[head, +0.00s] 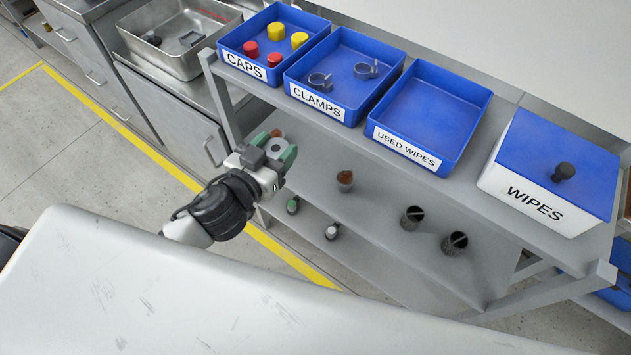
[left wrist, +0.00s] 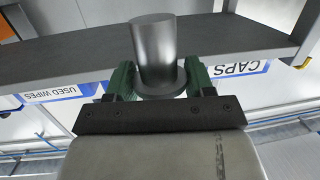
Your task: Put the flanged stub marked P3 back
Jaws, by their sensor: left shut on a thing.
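My left gripper (head: 278,152) has green fingertips and is in front of the shelf unit, below the caps bin. It is shut on a grey metal flanged stub (head: 276,146). In the left wrist view the stub (left wrist: 154,50) is a plain cylinder with a wider flange, and the green fingers of my left gripper (left wrist: 158,82) grip it at the flange end, one on each side. No P3 mark can be read on it. My right gripper is not in view.
The shelf unit (head: 375,137) carries blue bins for caps (head: 228,41), clamps (head: 338,103) and used wipes (head: 465,93), and a wipes box (head: 520,200). Lower down stand a brown-topped piece (head: 345,178) and two dark slotted cylinders (head: 412,218). A steel basin (head: 185,62) is at left.

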